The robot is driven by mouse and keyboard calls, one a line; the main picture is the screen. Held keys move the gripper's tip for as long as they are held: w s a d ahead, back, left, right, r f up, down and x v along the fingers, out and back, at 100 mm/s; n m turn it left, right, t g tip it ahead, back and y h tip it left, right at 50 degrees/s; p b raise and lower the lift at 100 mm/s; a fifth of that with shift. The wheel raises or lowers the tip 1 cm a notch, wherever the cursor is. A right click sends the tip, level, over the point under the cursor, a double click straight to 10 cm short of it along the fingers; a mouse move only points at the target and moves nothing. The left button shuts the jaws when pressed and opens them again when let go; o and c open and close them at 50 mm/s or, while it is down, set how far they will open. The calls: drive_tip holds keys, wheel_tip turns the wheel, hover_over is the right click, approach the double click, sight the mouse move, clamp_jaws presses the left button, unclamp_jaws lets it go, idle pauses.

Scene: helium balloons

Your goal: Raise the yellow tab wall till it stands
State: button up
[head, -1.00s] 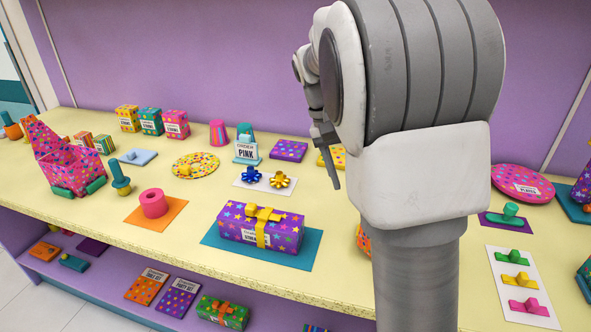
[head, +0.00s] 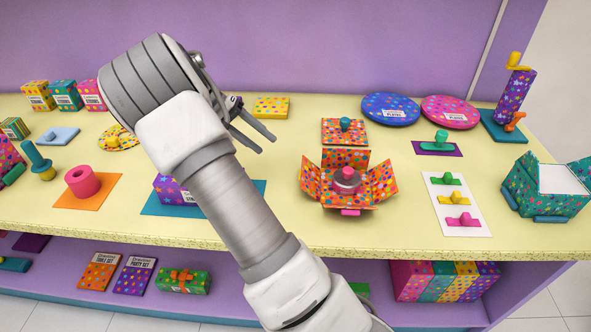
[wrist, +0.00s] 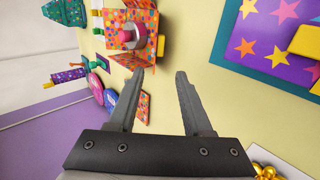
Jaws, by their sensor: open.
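An orange polka-dot box (head: 328,202) stands on the table right of my gripper, with a pink round thing (head: 346,180) inside. Its back wall (head: 345,158) looks upright. Its left wall (head: 312,180) and right wall (head: 382,181) lean outward. A pink tab (head: 350,212) shows at the front. In the wrist view a yellow tab (wrist: 161,45) sits on the side facing the purple star gift; in the head view it is hidden. My gripper (head: 268,143) is open and empty above the table, left of and behind the box. Its fingertips (wrist: 160,72) show apart, near the yellow tab in the picture.
A purple star gift (head: 172,190) on a teal mat is partly behind my arm. An orange lid with a teal knob (head: 345,130) lies behind the box. A white card with tabs (head: 457,222) and a teal box (head: 545,185) are at right.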

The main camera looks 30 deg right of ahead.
sight(300, 172)
drive_tip(key=b+x, duration=0.1)
drive_tip(key=x, duration=1.1)
drive_tip(key=shift+s+d+f, duration=0.1)
drive_tip(key=shift+d+f, duration=0.05)
drive_tip(key=shift+f, duration=0.05)
clamp_jaws()
idle(0.9)
